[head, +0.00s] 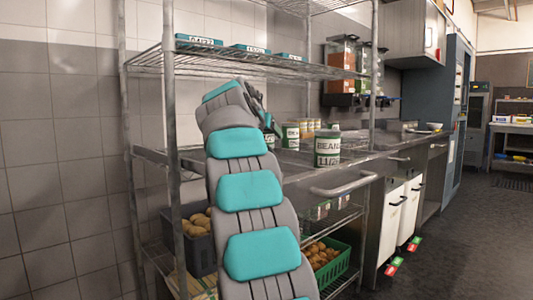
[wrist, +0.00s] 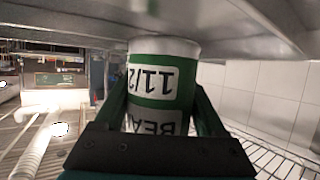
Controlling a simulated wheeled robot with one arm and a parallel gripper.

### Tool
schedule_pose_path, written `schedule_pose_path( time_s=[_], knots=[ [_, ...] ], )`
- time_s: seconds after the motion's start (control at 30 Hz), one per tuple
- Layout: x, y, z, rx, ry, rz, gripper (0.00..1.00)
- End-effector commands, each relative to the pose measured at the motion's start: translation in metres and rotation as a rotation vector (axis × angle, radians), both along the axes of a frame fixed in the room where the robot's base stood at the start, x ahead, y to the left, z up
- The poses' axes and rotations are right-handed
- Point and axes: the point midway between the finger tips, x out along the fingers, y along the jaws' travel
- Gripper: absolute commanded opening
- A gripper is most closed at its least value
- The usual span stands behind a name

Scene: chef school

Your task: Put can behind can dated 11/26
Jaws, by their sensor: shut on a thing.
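A can labelled BEAN with date 11/26 (head: 327,148) stands upright near the front edge of the steel shelf. My gripper (head: 270,125) is to the left of it and farther back, low over the same shelf. In the wrist view my gripper (wrist: 155,118) is shut on a green and white can (wrist: 155,60). Its label appears upside down and reads 11/2, the rest hidden by a finger. Another green and white can (head: 291,135) shows just right of my gripper; I cannot tell whether it is the held one.
Several tan-topped cans (head: 307,126) stand farther back. A wire shelf (head: 230,62) with teal boxes hangs above. A metal post (head: 171,150) rises left of my arm. Crates of potatoes (head: 330,262) sit below. A rail handle (head: 345,184) juts out at right.

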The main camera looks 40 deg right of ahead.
Motion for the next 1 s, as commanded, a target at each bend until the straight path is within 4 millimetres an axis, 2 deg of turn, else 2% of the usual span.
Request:
schedule_pose_path(
  time_s=[0.2, 0.63, 0.67, 0.9, 1.0],
  knots=[
    [0.000, 0.000, -0.030, -0.003, -0.003, 0.001, 0.00],
    [0.000, 0.000, -0.034, -0.002, -0.002, 0.001, 0.00],
    [0.000, 0.000, -0.034, -0.002, -0.002, 0.001, 0.74],
    [0.000, 0.000, -0.034, -0.001, -0.001, 0.001, 1.00],
    [0.000, 0.000, -0.034, -0.001, -0.001, 0.001, 1.00]
  ],
)
